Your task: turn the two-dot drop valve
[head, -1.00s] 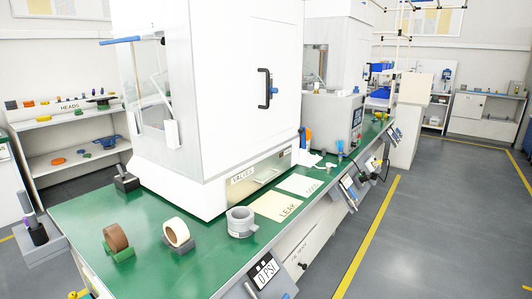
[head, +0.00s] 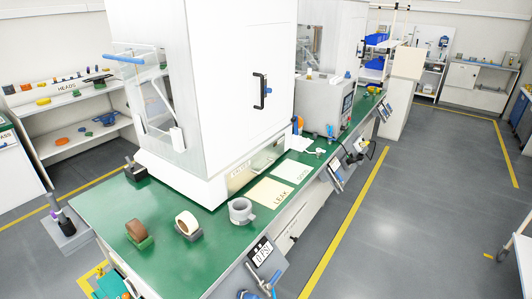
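A small tilted panel (head: 263,251) reading 0 PSI, with small marks above the reading, is on the front edge of the green bench at the bottom middle of the head view. Below it are grey pipework and a blue fitting (head: 268,286), partly cut off by the lower picture edge. I cannot tell whether this is the two-dot drop valve; no dots can be made out on the fitting. Neither of my grippers is in view.
The green bench (head: 160,262) carries a large white cabinet (head: 235,90), tape rolls (head: 187,222), a grey ring (head: 240,211) and a LEAK sheet (head: 269,192). More panels (head: 336,175) line its front. The grey floor (head: 400,230) at right is largely clear.

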